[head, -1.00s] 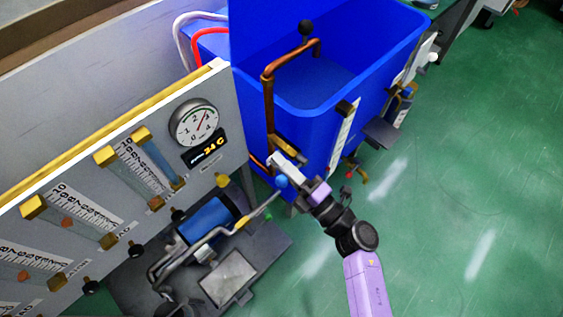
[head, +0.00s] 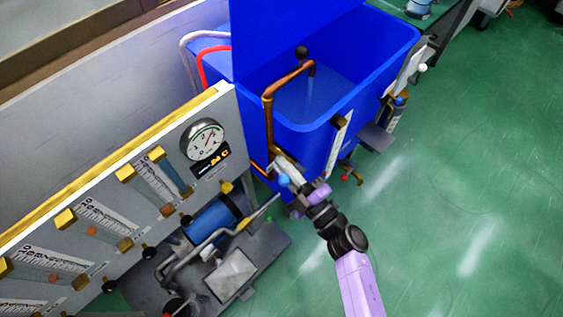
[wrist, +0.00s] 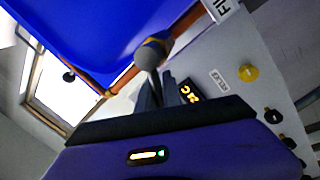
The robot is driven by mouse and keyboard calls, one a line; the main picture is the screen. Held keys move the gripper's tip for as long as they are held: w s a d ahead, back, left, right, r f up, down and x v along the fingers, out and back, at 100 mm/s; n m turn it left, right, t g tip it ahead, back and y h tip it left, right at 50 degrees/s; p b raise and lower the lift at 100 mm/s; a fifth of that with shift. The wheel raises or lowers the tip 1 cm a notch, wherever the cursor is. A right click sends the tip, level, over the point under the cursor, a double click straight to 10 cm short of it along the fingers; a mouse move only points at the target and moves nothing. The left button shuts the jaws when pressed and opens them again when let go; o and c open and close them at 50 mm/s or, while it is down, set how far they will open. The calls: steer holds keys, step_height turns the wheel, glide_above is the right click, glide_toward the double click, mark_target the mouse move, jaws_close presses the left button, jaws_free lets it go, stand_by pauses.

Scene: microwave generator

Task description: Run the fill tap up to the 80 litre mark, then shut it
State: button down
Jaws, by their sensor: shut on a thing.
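The blue tank (head: 365,75) stands behind the panel, with a copper fill pipe (head: 268,115) rising at its near corner. A thin stream of water (head: 309,97) falls from the pipe's spout into the tank. A pale level scale (head: 338,145) is fixed to the tank's outer wall; its marks are too small to read. My gripper (head: 290,172) is at the foot of the pipe, shut on the fill tap's handle, which it mostly hides. In the wrist view, my gripper's dark fingers (wrist: 166,90) are at the grey rounded tap handle (wrist: 152,54).
The grey panel (head: 130,215) at left carries flow tubes, knobs and a round dial (head: 204,139). A blue pump (head: 212,221) with bent pipes sits on a dark base below. A small brass valve (head: 350,174) is low on the tank. Green floor at right is clear.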

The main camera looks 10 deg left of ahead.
steer(key=m+p, duration=0.1)
steer(key=m, duration=0.1)
steer(key=r+m+p, duration=0.1)
steer(key=shift+w+d+h+p, duration=0.25)
steer(key=shift+w+h+p, duration=0.05)
steer(key=shift+h, duration=0.1)
steer(key=shift+f+m, duration=0.1)
steer(key=shift+m, duration=0.2)
steer(key=c, duration=1.5)
jaws_free()
steer(key=v, duration=0.7)
steer(key=shift+s+d, duration=0.3)
steer(key=shift+f, duration=0.1)
